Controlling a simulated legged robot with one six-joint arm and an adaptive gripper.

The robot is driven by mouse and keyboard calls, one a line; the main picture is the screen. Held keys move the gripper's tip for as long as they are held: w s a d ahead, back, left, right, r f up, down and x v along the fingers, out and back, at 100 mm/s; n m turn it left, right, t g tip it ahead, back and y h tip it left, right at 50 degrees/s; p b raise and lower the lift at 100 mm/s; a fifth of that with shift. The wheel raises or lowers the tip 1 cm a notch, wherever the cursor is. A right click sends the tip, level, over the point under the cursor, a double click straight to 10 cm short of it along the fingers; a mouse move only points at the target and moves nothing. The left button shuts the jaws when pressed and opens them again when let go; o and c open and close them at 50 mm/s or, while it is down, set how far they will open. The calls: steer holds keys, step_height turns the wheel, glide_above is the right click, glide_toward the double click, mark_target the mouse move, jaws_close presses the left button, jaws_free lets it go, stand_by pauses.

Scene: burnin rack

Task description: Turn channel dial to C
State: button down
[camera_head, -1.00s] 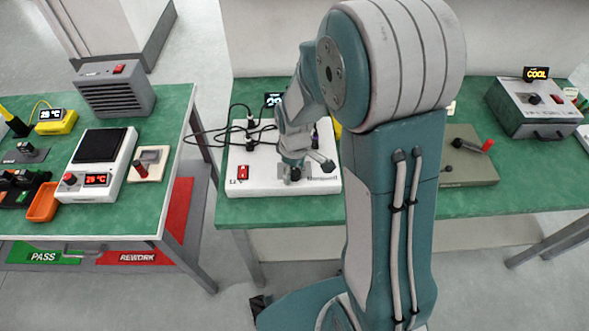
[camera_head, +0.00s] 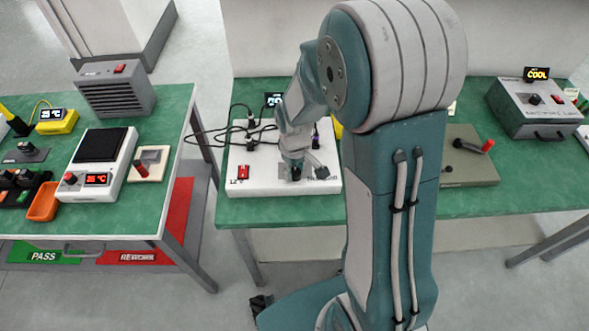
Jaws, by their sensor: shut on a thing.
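A white power box (camera_head: 262,186) with a red rocker switch (camera_head: 243,172) stands on the middle green bench. My gripper (camera_head: 296,172) points down at the front part of this box, right of the red switch. It is shut on a small dark knob (camera_head: 296,174), which I take for the channel dial. The fingers and wrist cover most of the knob, so its pointer and letters cannot be read. A small lit display (camera_head: 273,99) stands behind the box, partly hidden by my arm.
Black cables (camera_head: 236,133) run over the box's rear. A grey plate with a red-handled lever (camera_head: 466,160) and a box with a COOL display (camera_head: 532,105) are at right. The left bench holds a hot plate (camera_head: 102,160), a vented heater (camera_head: 115,90) and an orange tray (camera_head: 43,203).

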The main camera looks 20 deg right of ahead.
steer(key=m, duration=0.4)
steer(key=shift+s, duration=0.1)
steer(key=shift+f+m, duration=0.1)
steer(key=shift+m, duration=2)
steer(key=shift+c, duration=1.3)
jaws_free()
